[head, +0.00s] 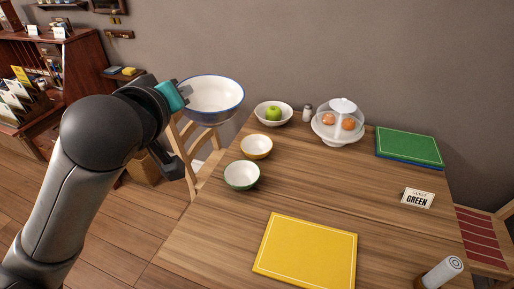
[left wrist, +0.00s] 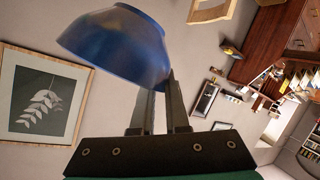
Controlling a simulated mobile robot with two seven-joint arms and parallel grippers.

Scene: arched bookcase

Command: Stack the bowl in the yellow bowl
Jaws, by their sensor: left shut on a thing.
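A large bowl (head: 213,94), white inside with a blue rim, is held in the air beyond the table's left edge. Its blue outside shows in the left wrist view (left wrist: 118,45). My left gripper (head: 184,93) is shut on its rim; its fingers (left wrist: 160,95) also show in the left wrist view. The yellow bowl (head: 257,147), white inside with a yellow rim, sits upright and empty on the table, lower and to the right of the held bowl. A green-rimmed bowl (head: 242,175) stands just in front of it. My right gripper is not seen.
A white bowl with a green apple (head: 273,114), a shaker (head: 307,113) and a domed stand (head: 339,123) are at the back. A yellow mat (head: 306,252), green mat (head: 409,146), sign (head: 417,198) and rolled item (head: 441,272) lie around. The table's middle (head: 330,185) is clear.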

